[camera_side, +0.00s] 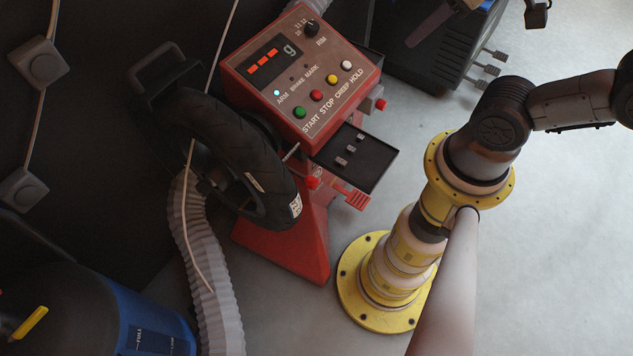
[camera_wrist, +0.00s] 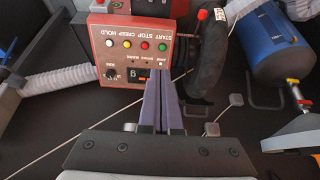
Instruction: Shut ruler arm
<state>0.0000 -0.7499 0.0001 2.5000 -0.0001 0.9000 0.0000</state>
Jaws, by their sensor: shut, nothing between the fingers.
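The red wheel balancer (camera_side: 318,60) stands in the middle of the side view, with a black tyre (camera_side: 235,150) mounted at its left. A thin light rod (camera_side: 291,152) and a red knob (camera_side: 312,182) show beside the tyre; they may be the ruler arm, but its full shape is hidden. In the wrist view a red knob (camera_wrist: 202,14) shows at the tyre's upper edge. My gripper (camera_wrist: 161,84) is shut and empty, its fingers over the panel's edge in that picture. In the side view its dark fingers (camera_side: 430,24) appear at the top, apart from the balancer.
A black tray (camera_side: 358,160) with small weights juts from the balancer's right. A blue tank (camera_side: 150,325) and a grey ribbed hose (camera_side: 190,245) lie at the left. A dark cabinet (camera_side: 440,50) stands behind.

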